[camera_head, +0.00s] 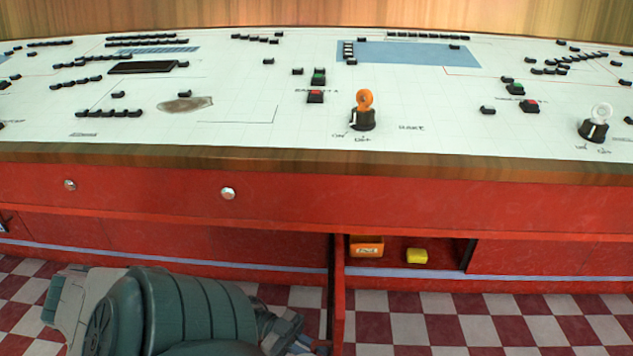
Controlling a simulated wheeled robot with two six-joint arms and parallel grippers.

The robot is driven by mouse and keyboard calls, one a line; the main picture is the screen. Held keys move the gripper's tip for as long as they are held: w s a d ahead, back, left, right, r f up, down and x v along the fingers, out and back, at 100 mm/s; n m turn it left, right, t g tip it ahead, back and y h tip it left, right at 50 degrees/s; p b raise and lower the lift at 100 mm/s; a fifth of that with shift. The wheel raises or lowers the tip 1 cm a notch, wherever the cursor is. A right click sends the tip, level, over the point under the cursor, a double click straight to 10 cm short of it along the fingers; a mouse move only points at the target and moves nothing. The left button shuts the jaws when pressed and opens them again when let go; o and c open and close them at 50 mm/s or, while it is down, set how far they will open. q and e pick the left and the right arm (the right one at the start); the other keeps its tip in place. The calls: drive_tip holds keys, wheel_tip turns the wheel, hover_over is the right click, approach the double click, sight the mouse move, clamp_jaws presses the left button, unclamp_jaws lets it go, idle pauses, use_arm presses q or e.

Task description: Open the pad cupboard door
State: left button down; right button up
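A red cupboard door (338,298) under the control desk stands swung outward, seen nearly edge-on at the left side of an open compartment (392,262). Inside the compartment are an orange box (366,247) with lettering and a small yellow block (417,256). My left arm comes in from the lower left. Its gripper (294,338) is just left of the open door, low in the picture. Its fingers are small and partly cut off, so I cannot tell whether they are open or touching the door. My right gripper is not in view.
The white control desk (250,135) spans the view, with black switches and an orange-topped key switch (364,110). Red drawer fronts with round knobs (228,193) run below its wooden edge. The checkered floor (480,325) right of the door is clear.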

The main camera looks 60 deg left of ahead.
use_arm(q)
drive_tip(key=shift+w, duration=0.1)
drive_tip(key=c, duration=1.8)
unclamp_jaws()
drive_tip(key=shift+a, duration=0.2)
drive_tip(key=p+v, duration=0.2)
drive_tip(key=v, duration=0.8)
drive_tip(key=shift+s+a+f, duration=0.1)
drive_tip(key=shift+s+a, duration=0.15)
